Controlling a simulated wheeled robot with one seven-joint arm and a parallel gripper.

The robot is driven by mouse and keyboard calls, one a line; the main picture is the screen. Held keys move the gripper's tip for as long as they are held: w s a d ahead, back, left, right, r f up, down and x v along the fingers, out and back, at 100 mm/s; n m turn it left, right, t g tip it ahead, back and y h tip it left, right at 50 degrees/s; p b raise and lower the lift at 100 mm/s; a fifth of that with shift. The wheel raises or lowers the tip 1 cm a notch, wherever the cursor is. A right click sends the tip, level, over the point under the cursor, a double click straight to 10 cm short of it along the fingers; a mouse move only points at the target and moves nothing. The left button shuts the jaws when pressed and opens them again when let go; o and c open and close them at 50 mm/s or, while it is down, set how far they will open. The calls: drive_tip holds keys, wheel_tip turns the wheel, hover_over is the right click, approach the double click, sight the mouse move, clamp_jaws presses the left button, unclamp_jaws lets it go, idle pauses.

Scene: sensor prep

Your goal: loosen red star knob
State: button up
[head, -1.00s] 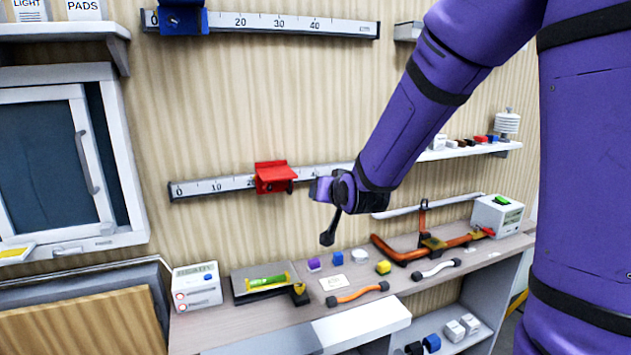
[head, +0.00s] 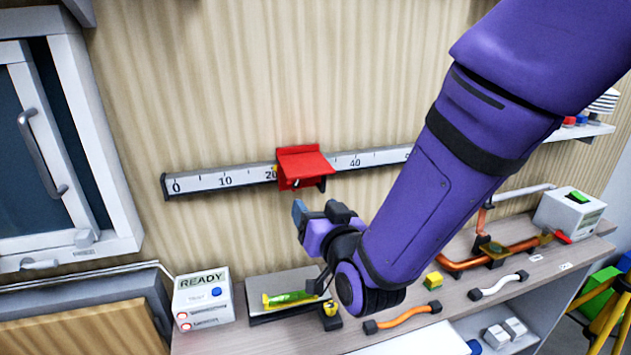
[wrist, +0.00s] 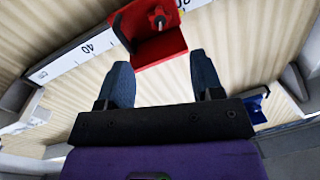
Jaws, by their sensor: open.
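A red carriage (head: 303,168) sits on the lower ruler rail (head: 225,179), just past the 20 mark. In the wrist view the red carriage (wrist: 160,48) is at the top, with a small red star knob (wrist: 158,18) on it. The knob is not clear in the head view. My gripper (head: 318,212) is just below the carriage and apart from it. In the wrist view my gripper (wrist: 163,80) has its two fingers spread, with nothing between them; the knob lies beyond the tips.
Below on the bench are a READY box (head: 202,300), a green level (head: 290,299), an orange-sleeved cable (head: 403,317), a yellow block (head: 433,280) and copper pipework (head: 500,247). A blue carriage (wrist: 255,106) shows in the wrist view. The wall around the red carriage is clear.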

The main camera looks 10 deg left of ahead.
sight(296, 184)
drive_tip(key=x, duration=1)
drive_tip(key=c, duration=0.9)
